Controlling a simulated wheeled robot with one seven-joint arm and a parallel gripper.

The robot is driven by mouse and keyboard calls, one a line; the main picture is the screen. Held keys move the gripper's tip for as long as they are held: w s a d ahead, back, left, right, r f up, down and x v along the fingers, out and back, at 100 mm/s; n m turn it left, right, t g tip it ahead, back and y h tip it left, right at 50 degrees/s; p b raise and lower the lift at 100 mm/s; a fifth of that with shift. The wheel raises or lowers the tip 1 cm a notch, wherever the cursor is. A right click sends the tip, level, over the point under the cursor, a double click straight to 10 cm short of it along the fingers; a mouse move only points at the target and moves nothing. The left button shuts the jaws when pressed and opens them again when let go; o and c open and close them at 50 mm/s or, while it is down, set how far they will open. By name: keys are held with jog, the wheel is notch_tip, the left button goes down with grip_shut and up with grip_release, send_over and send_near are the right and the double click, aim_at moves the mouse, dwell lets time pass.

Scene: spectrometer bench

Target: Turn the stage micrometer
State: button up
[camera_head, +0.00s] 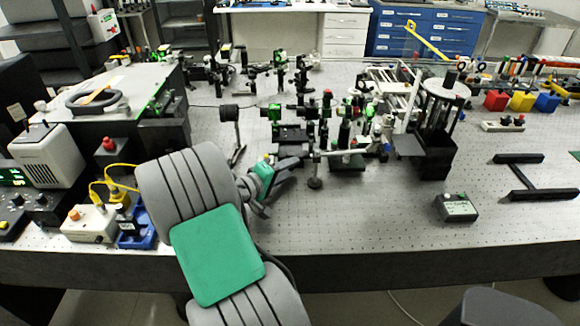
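My gripper (297,164) is at the end of my grey and green arm, low over the optical bench (330,220). It points right, toward a cluster of black and green optical mounts (345,135) in the middle of the bench. The fingers show small and partly merge with the dark parts behind them, so I cannot tell whether they are open, shut or touching anything. The stage micrometer cannot be picked out for sure among the small parts near the fingertips.
A black box with a white disc (425,155) stands right of the mounts. A small dark box (456,208) and a black H-shaped frame (530,178) lie farther right. Electronics with yellow cables (100,215) fill the left. The bench's front middle is clear.

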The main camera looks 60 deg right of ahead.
jog(key=shift+s+d+f, duration=0.15)
jog(key=shift+s+d, duration=0.05)
jog(key=shift+d, duration=0.35)
jog(key=shift+c, duration=0.6)
grip_shut()
